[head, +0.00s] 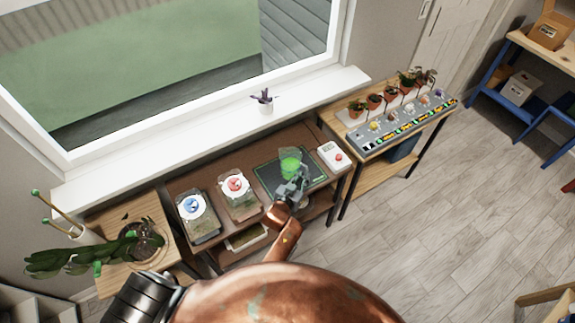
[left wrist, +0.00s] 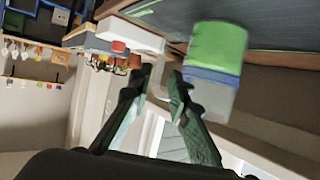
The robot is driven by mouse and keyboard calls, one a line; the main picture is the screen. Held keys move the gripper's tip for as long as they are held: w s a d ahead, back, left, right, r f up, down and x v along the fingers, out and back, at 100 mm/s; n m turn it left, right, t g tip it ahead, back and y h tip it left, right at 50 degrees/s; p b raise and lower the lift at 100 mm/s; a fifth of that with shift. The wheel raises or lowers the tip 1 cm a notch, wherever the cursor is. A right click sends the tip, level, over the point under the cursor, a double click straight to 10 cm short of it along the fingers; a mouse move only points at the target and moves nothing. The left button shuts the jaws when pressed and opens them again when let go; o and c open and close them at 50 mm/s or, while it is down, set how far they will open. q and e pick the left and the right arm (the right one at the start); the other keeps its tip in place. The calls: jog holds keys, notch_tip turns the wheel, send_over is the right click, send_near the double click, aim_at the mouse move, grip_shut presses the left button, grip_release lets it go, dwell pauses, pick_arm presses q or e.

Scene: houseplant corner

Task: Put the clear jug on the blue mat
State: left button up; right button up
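The clear jug (head: 290,161) holds something green and stands on a dark slate mat with a green edge (head: 265,170). In the left wrist view, which is upside down, the jug (left wrist: 217,50) shows green, a blue band and a clear greyish part. The mat (left wrist: 275,22) looks blue-grey there; I cannot tell if it is the blue mat. My left gripper (head: 293,187) is just on the near side of the jug. Its fingers (left wrist: 160,82) are apart with nothing seen between them; one finger appears close to the jug. My right gripper is not in view.
A white box with a red button (head: 333,155) stands right of the mat. Two clear containers with blue (head: 192,205) and red (head: 235,184) tops stand to the left. A side table holds potted plants and a grey panel (head: 400,128). The window sill (head: 210,145) lies behind.

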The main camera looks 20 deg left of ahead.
aim_at(307, 172)
pick_arm(q)
jog(key=x, duration=0.5)
jog(key=shift+w+f+b, duration=0.2)
jog(key=shift+b, duration=0.2)
jog(key=shift+d, duration=0.1)
jog(key=shift+c, duration=0.6)
grip_shut()
jog(key=shift+r, duration=0.15)
